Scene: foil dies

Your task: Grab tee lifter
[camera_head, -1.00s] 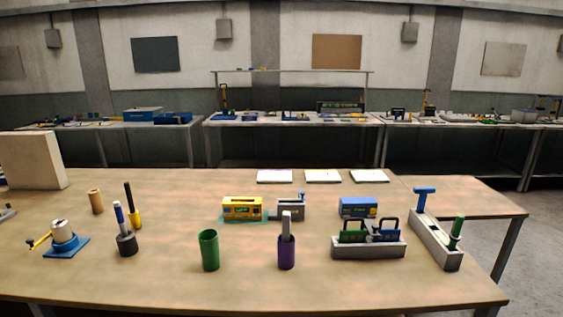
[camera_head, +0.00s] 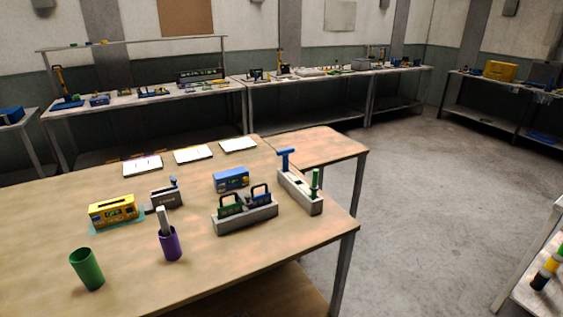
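A blue T-shaped tool (camera_head: 286,159), which looks like the tee lifter, stands upright at the far end of a long grey holder block (camera_head: 301,190) near the right end of the wooden table. A green-handled tool (camera_head: 315,182) stands at the near end of the same block. The lower part of the blue tool is hidden inside the block. Neither of my grippers shows in the head view.
Left of the block are a grey rack (camera_head: 246,217) with green and blue handled pieces, a blue box (camera_head: 231,178), a purple cup (camera_head: 171,244), a green cup (camera_head: 87,268) and a yellow box (camera_head: 113,211). Open grey floor (camera_head: 420,170) lies right of the table.

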